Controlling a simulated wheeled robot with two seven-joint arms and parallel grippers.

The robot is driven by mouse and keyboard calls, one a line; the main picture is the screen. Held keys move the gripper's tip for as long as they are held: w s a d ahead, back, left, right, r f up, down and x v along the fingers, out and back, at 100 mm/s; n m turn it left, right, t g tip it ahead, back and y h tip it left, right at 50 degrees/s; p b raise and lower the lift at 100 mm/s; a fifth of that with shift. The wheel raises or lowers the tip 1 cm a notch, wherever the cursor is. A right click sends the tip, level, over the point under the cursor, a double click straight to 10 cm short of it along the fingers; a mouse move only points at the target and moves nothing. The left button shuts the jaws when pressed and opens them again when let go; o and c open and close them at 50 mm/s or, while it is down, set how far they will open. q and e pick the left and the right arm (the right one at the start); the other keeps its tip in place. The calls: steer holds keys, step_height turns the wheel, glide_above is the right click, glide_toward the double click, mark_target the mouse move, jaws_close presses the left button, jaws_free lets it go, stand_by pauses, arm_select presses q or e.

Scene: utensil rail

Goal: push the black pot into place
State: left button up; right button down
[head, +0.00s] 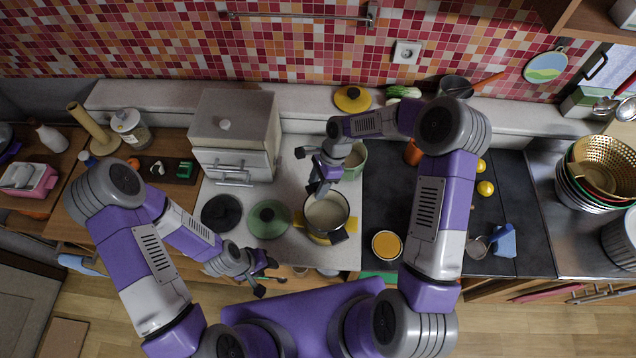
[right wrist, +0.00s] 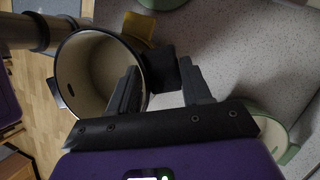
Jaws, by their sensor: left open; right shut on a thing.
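The black pot (head: 325,213) has a dark rim and a cream inside. It stands near the front of the speckled white counter, with yellow showing around its base. In the right wrist view the pot (right wrist: 92,72) is at the left, and its dark handle (right wrist: 160,72) lies between my fingers. My right gripper (head: 318,188) is shut on that handle at the pot's back edge; its fingers also show in the wrist view (right wrist: 160,80). My left gripper (head: 264,275) is open and empty, low by the counter's front edge, left of the pot.
A green pot (head: 356,158) stands behind my right gripper. A black lid (head: 221,212) and green lid (head: 268,219) lie left of the black pot. A white cabinet (head: 235,135) stands behind them. The dark cooktop (head: 450,225) right of the pot holds an orange-topped round item (head: 386,245).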

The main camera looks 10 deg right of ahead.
steer(key=shift+f, duration=0.35)
steer(key=shift+c, duration=2.1)
jaws_free()
steer(key=v, duration=0.7)
steer(key=shift+r+b, duration=0.35)
steer(key=shift+b, duration=0.05)
steer(key=shift+f, duration=0.1)
